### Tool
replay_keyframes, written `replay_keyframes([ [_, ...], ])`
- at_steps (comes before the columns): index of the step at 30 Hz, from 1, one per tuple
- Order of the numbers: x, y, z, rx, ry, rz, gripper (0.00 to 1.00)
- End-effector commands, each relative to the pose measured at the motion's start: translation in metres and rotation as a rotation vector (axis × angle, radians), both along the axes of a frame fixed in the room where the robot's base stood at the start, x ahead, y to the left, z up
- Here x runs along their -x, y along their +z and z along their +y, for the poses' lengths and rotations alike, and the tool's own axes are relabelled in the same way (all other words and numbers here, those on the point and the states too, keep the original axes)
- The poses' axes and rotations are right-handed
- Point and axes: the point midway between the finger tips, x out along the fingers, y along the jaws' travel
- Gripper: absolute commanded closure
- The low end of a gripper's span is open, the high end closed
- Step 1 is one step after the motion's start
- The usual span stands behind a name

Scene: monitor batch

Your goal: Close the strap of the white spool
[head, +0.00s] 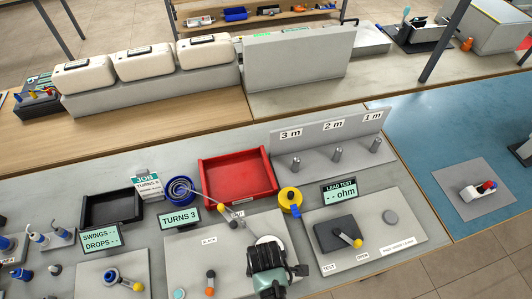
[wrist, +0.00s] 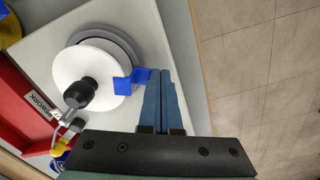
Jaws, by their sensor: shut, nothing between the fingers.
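The white spool (wrist: 75,68) lies on a grey round base, with a black knob and a grey lead on its face. In the head view, the spool (head: 264,240) is mostly hidden by my gripper (head: 268,290). The blue strap (wrist: 128,82) is a bent flap at the spool's right edge in the wrist view. My gripper (wrist: 161,76) has its two fingers together and empty. Its tips are right beside the strap's outer end; I cannot tell whether they touch. Whether the strap is fastened is not clear.
A red tray (head: 238,161) and a yellow spool (head: 290,196) stand behind the work area. A "TURNS 3" display (head: 179,220) is to the left; a "LEAD TEST" display (head: 339,192) and test plate (head: 395,205) are to the right. The table edge lies right of the spool in the wrist view.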

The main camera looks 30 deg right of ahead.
Motion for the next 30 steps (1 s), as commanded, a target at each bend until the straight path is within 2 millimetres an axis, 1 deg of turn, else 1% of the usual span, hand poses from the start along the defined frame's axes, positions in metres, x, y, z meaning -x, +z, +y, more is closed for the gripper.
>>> replay_keyframes([
  [8,0.0,-0.006,0.0,0.001,0.0,-0.001,1.0],
  [19,0.0,-0.004,0.0,0.001,0.0,-0.001,1.0],
  [23,0.0,0.004,0.0,0.001,0.0,-0.001,1.0],
  [30,0.0,0.028,0.0,0.001,0.0,-0.001,1.0],
])
